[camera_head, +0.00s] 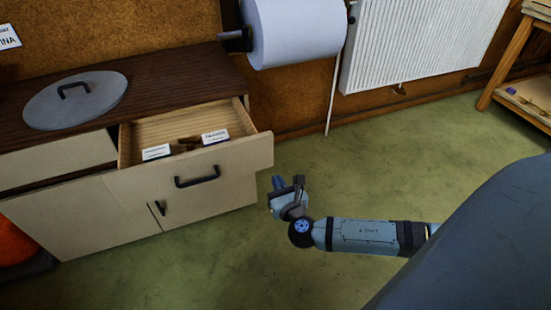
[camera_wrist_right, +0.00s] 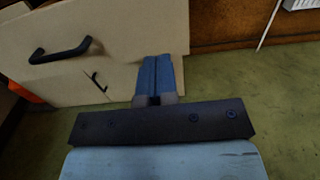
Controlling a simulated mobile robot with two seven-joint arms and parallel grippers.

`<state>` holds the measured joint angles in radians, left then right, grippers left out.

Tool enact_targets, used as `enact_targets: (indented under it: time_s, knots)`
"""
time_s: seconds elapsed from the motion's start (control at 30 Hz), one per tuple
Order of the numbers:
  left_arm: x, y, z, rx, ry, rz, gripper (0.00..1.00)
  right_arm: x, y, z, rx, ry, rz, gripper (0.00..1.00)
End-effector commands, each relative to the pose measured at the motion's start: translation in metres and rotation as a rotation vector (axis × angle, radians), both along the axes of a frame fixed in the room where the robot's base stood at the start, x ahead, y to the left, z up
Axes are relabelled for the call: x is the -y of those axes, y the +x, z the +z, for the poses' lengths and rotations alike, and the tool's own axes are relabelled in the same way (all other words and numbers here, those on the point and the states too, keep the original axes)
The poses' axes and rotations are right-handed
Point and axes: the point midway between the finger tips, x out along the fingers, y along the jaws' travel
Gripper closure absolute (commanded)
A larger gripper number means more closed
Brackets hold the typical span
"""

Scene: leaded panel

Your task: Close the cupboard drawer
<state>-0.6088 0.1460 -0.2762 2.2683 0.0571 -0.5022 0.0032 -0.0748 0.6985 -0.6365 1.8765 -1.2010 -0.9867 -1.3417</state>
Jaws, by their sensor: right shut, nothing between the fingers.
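The cupboard (camera_head: 100,220) stands at the left in the head view, with a dark wooden top. Its right-hand upper drawer (camera_head: 232,161) is pulled out. The drawer has a cream front with a black bar handle (camera_head: 197,177), and small labelled cards lie inside. In the right wrist view the drawer front (camera_wrist_right: 140,28) and its handle (camera_wrist_right: 60,50) are at the upper left. My right gripper (camera_head: 277,184) is shut and empty, to the right of the drawer front and apart from it in the head view. Its fingers (camera_wrist_right: 157,72) overlap the cupboard's front in the wrist view. My left gripper is not in view.
A grey round lid (camera_head: 75,105) lies on the cupboard top. A paper roll (camera_head: 295,30) hangs on the wall, beside a white radiator (camera_head: 420,40). A wooden shelf (camera_head: 510,60) stands at the upper right. The green floor right of the cupboard is clear.

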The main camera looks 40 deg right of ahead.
Motion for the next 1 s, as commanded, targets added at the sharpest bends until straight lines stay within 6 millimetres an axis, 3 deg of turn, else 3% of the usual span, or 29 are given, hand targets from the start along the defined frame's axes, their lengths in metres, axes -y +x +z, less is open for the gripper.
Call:
enact_targets:
  time_s: [0.3, 0.5, 0.7, 1.0]
  knots:
    - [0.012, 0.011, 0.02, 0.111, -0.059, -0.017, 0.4, 0.019, 0.066, -0.001, 0.002, 0.0, -0.001, 1.0]
    - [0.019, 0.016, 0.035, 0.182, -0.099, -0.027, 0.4, 0.028, 0.099, -0.002, 0.002, 0.002, -0.001, 1.0]
    - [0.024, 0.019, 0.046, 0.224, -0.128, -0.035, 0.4, 0.033, 0.115, -0.001, 0.0, 0.002, 0.0, 1.0]
    - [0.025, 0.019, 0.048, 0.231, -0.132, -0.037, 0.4, 0.034, 0.117, 0.0, -0.001, 0.003, 0.0, 1.0]
